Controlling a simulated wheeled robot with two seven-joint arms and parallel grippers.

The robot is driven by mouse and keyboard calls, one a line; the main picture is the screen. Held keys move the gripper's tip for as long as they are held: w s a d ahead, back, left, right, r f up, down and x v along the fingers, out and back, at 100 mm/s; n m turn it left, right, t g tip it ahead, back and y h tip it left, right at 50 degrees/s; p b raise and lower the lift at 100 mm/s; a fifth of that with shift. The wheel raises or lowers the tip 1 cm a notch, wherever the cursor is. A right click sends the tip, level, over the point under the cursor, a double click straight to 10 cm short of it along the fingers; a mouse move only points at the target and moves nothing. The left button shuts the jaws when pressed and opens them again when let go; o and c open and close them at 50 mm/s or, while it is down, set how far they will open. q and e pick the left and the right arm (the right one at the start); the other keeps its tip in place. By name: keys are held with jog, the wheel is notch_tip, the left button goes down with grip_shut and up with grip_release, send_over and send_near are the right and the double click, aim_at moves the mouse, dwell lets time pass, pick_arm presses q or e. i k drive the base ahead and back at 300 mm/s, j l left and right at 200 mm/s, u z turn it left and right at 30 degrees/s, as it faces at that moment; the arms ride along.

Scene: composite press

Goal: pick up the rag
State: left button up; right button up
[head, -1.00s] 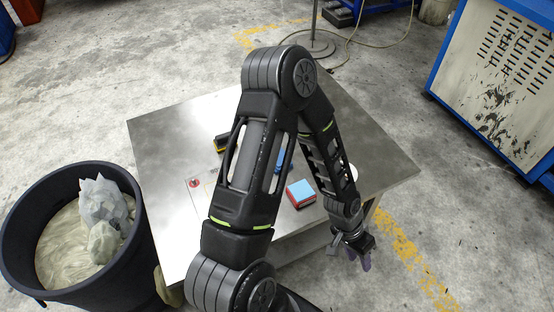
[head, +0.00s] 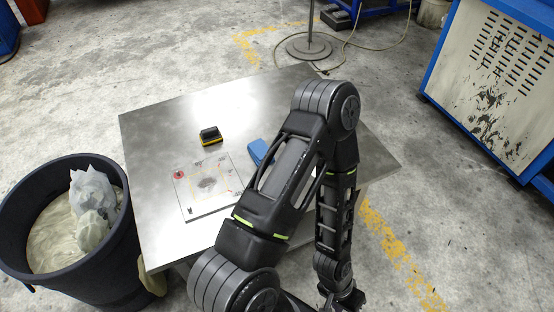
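I cannot pick out a rag for certain. A beige cloth-like piece (head: 152,276) shows between the black bin and the table's left edge. Pale crumpled material (head: 92,190) lies in the bin. One arm of mine, which looks like the right, rises from the bottom, bends over the table and comes down on its right side. Its gripper (head: 343,299) is at the bottom edge, beside the table's front right, dark and partly cut off. Its fingers and anything in them are unclear. My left gripper is not in view.
The metal table (head: 250,105) carries a yellow-black block (head: 210,137), a blue object (head: 259,152) and a pale plate (head: 205,186) with a red knob. The black bin (head: 118,250) stands left. A blue-white cabinet (head: 490,75) is at right; a stand (head: 310,50) and cable lie behind.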

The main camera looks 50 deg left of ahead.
aim_at(257, 149)
jog(key=l+u, duration=0.35)
jog(key=u, duration=1.6)
jog(key=i, duration=0.55)
